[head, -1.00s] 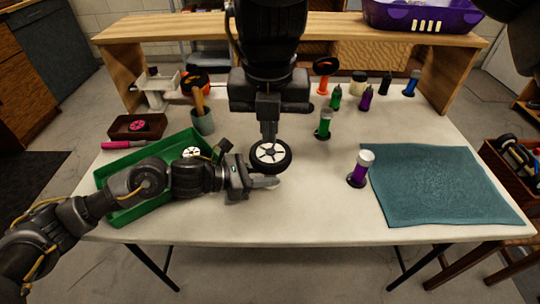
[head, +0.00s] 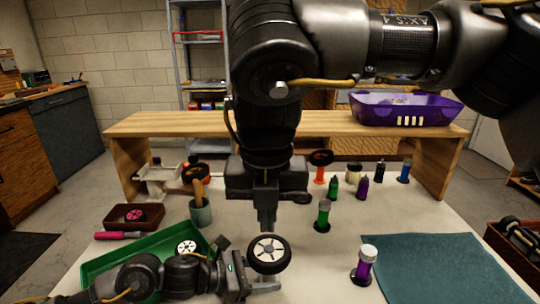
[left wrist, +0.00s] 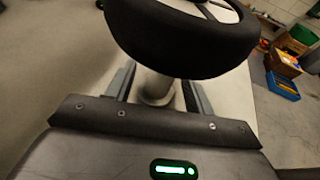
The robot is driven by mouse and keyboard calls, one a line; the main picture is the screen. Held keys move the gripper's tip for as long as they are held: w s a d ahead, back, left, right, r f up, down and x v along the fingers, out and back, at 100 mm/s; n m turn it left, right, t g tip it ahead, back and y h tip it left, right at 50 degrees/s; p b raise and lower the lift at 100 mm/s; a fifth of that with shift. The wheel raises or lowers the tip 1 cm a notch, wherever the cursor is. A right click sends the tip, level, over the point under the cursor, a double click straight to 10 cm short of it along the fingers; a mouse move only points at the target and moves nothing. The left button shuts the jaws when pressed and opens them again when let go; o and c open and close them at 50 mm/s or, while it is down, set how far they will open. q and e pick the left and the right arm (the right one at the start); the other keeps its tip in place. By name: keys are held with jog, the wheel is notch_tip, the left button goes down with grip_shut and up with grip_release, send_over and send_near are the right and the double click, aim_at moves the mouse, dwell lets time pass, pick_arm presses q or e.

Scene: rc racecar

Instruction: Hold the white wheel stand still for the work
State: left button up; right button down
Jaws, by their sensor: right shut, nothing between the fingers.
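The white wheel stand (left wrist: 157,88) shows in the left wrist view as a pale post under a black tyre; its top is hidden. The wheel (head: 268,253), with white spokes and a black tyre, sits over it and hides it in the head view. My left gripper (head: 262,283) comes in from the left, low beside the wheel. Its fingers are on both sides of the post in the left wrist view (left wrist: 158,90) and appear closed on it. My right gripper (head: 266,228) points down, shut and empty, just above or at the wheel's hub; contact is unclear.
A green tray (head: 105,265) with another white-spoked wheel lies left, under my left arm. A teal mat (head: 440,268) lies right, with a purple bottle (head: 363,265) at its edge. Several bottles and a wooden shelf (head: 330,121) stand behind.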

pick_arm(q)
jog(key=v, duration=1.2)
jog(key=shift+s, duration=0.1)
